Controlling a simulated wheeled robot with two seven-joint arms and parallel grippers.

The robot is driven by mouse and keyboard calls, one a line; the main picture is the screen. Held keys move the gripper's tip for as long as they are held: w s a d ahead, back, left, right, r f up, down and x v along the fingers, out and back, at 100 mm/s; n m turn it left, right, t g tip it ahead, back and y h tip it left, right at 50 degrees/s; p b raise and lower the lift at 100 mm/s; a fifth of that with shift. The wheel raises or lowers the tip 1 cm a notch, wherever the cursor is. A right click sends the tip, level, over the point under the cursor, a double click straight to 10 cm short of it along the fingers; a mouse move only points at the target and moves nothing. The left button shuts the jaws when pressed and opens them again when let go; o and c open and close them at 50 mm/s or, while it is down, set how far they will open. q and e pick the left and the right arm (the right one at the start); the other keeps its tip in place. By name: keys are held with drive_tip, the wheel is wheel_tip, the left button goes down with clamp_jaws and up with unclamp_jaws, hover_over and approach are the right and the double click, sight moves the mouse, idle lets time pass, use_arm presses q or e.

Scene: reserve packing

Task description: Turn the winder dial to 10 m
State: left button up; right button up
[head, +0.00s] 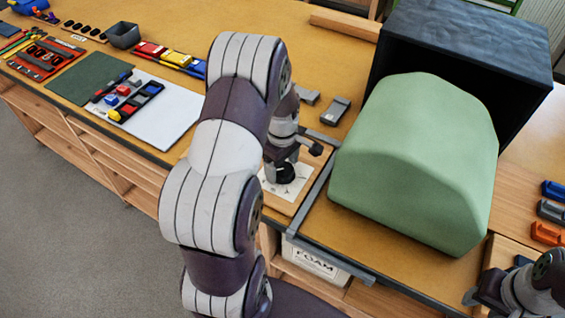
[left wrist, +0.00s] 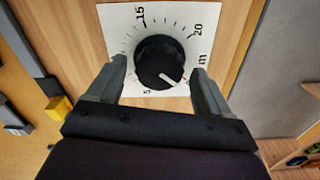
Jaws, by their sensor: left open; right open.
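The winder dial is a black round knob (left wrist: 155,54) on a white scale plate (left wrist: 118,22), marked 5, 15, 20 and m. Its white pointer aims to the lower right in the left wrist view, away from the 15 and left of the m. No 10 is legible; the left finger covers part of the scale. My left gripper (left wrist: 160,85) is open, with one finger on each side of the knob and a gap beside each. In the head view, my left gripper (head: 284,170) is over the plate (head: 299,185). My right gripper (head: 484,292) is at the lower right, open.
A green domed block (head: 410,160) stands right of the dial, in front of a dark open box (head: 470,50). A metal rail (head: 318,185) runs beside the plate. Small grey blocks (head: 335,110) lie behind. Left are a white board (head: 165,115) and a green mat (head: 85,78).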

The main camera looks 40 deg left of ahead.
use_arm(q)
drive_tip(key=shift+d, duration=0.15)
drive_tip(key=shift+c, duration=0.6)
drive_tip(key=c, duration=0.9)
